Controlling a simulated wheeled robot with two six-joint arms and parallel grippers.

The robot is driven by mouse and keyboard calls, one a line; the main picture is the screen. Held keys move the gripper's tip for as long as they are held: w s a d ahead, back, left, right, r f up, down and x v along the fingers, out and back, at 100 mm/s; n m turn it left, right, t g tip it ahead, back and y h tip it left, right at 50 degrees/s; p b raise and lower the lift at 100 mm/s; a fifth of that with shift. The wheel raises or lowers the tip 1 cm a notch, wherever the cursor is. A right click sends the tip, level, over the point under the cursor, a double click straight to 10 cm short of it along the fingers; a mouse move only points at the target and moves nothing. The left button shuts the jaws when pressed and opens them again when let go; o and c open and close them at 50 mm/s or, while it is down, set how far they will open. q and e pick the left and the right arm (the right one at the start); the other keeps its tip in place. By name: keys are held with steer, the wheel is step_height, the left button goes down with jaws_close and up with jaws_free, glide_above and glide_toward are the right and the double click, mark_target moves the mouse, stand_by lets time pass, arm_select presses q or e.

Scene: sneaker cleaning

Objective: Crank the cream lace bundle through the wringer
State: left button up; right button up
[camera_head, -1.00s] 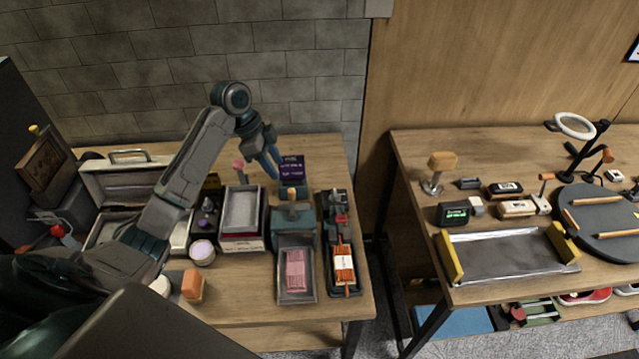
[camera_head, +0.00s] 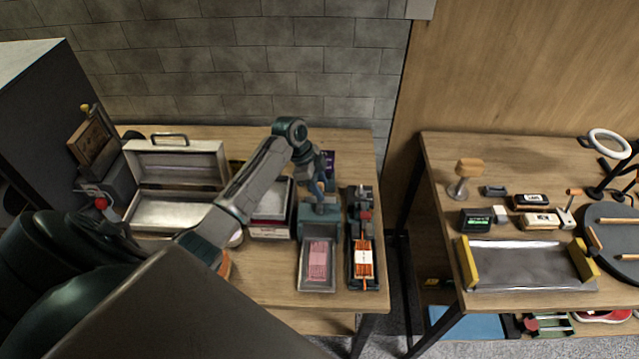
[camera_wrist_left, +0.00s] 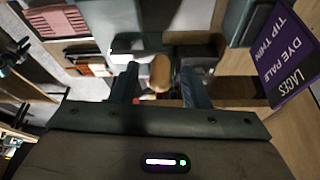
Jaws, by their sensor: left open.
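The teal wringer (camera_head: 308,219) stands on the left table with a grey tray (camera_head: 303,284) in front of it. A pink lace bundle (camera_head: 318,262) lies in the tray; I see no clearly cream bundle. My left gripper (camera_head: 320,200) is over the wringer's top and hides its wooden crank knob in the head view. In the left wrist view the tan knob (camera_wrist_left: 160,74) shows between the open fingers of my left gripper (camera_wrist_left: 159,86), with gaps on both sides. The pink bundle also shows in the left wrist view (camera_wrist_left: 58,21). My right gripper is not in view.
A dark rack (camera_head: 356,216) with an orange, white-banded bundle (camera_head: 363,263) stands close right of the wringer. A purple laces sign (camera_wrist_left: 288,50) stands beside the gripper. An open metal case (camera_head: 178,160) is at the left. A gap separates the right table (camera_head: 435,150).

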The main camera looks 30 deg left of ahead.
arm_select(q)
jaws_close()
